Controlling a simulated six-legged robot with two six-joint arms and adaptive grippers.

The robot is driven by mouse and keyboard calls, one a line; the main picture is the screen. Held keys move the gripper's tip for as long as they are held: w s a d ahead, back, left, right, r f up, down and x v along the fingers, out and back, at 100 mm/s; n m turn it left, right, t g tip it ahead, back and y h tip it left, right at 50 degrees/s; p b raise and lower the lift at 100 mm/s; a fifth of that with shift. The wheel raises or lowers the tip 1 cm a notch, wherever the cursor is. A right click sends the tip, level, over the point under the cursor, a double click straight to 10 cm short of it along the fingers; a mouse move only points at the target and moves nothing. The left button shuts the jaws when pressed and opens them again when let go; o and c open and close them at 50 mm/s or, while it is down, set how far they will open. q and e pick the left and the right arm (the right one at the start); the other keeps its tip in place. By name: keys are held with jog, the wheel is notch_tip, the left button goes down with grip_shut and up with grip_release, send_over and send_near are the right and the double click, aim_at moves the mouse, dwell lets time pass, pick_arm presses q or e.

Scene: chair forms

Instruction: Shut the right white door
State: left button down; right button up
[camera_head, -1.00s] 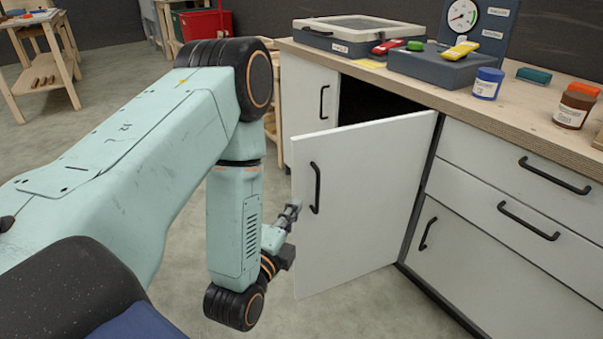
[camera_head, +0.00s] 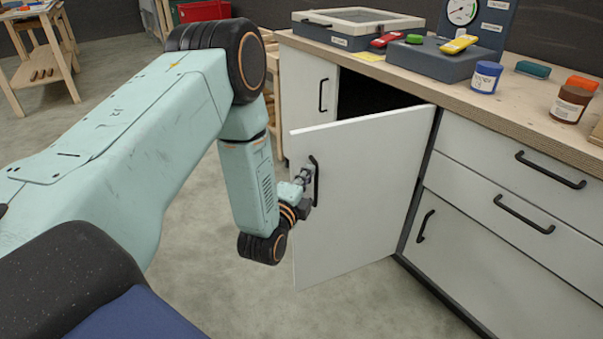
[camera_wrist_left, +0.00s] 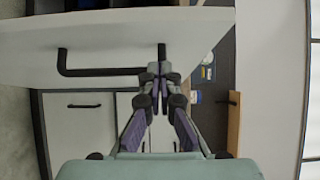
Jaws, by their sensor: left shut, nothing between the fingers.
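The right white door (camera_head: 365,200) stands open, swung out from the cabinet on its hinge side at the right. Its black bar handle (camera_head: 316,182) is near the free left edge. My left gripper (camera_head: 304,176) is shut and empty, at the outer face of the door close beside the handle. In the left wrist view the door (camera_wrist_left: 120,40) spans the top, with its handle (camera_wrist_left: 100,72) to the left of and just ahead of my fingertips (camera_wrist_left: 157,70). I cannot tell whether they touch the door. My right gripper is not in view.
The left white door (camera_head: 309,95) looks shut, and a dark opening (camera_head: 370,97) shows behind the open door. Drawers (camera_head: 520,190) are to the right. The worktop (camera_head: 450,88) carries a case, a gauge block and jars. Grey floor lies free at the left.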

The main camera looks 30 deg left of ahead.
aim_at(307, 159)
pick_arm(q)
jog(key=shift+w+a+b, duration=0.15)
jog(key=shift+w+a, duration=0.25)
jog(key=shift+a, duration=0.2)
jog(key=shift+w+a+b, duration=0.15)
jog(key=shift+w+a, duration=0.2)
jog(key=shift+a, duration=0.25)
jog(key=shift+a, duration=0.1)
